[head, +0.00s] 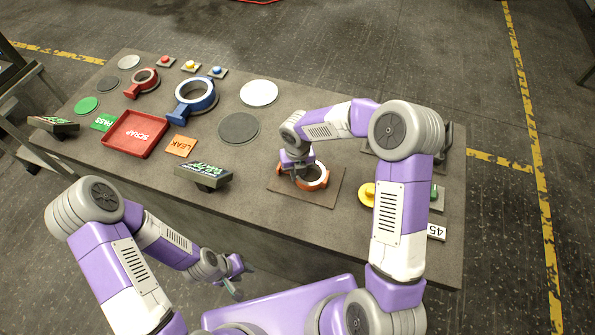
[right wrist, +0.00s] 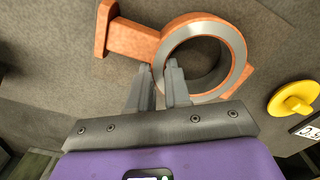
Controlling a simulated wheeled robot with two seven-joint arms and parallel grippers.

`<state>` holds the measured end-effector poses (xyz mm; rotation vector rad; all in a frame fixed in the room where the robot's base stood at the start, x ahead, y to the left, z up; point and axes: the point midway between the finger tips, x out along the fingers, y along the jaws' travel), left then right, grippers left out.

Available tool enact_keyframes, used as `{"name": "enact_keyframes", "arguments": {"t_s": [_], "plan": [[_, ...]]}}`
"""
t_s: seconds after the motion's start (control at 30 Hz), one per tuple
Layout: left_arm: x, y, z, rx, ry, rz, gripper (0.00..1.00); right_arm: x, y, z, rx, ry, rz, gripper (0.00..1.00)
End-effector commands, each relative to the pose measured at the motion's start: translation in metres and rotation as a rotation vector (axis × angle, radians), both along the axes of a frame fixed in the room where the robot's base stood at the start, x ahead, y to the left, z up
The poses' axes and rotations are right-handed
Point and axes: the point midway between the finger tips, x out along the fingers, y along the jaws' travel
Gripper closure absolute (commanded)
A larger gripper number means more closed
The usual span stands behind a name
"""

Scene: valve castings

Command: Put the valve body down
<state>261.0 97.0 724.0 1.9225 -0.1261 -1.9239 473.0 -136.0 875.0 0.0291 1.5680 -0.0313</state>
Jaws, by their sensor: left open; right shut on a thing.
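The valve body (head: 324,180) is an orange ring with a grey metal rim and a short block-ended arm. It is at the brown square mat (head: 318,201) on the right half of the table. My right gripper (head: 296,174) reaches it from above and partly hides it. In the right wrist view, the fingers (right wrist: 163,70) are shut on the near left wall of the valve body (right wrist: 238,45), one inside the ring and one outside. I cannot tell whether the ring touches the mat. My left gripper (head: 238,285) is open and empty, low in front of the table.
A yellow knob-like part (head: 367,193) lies right of the mat. A dark grey disc (head: 239,128), a blue ring casting (head: 195,96), a red casting (head: 142,82), the red SCRAP tray (head: 112,143) and a dark sign (head: 204,176) are to the left.

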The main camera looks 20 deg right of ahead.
Motion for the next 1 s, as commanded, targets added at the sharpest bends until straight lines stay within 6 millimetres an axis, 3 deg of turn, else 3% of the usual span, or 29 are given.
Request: {"name": "enact_keyframes", "arguments": {"t_s": [0.17,0.2,0.4,0.73,1.0], "plan": [[0.0,0.0,-0.001,0.0,0.0,0.0,0.57,0.002,0.0,0.0,0.001,-0.006,0.0,1.0],[0.0,0.0,-0.001,0.0,0.0,0.0,0.57,0.002,0.0,0.0,0.001,-0.006,0.0,0.8],[0.0,0.0,-0.001,0.0,0.0,0.0,0.57,0.001,0.0,-0.001,0.0,-0.003,0.0,0.53],[0.0,0.0,0.001,0.0,0.0,0.0,0.57,-0.001,0.0,0.002,0.0,0.002,-0.001,0.53],[0.0,0.0,0.012,0.0,0.0,0.0,0.57,0.001,0.0,0.048,0.001,-0.003,-0.001,0.53]]}}
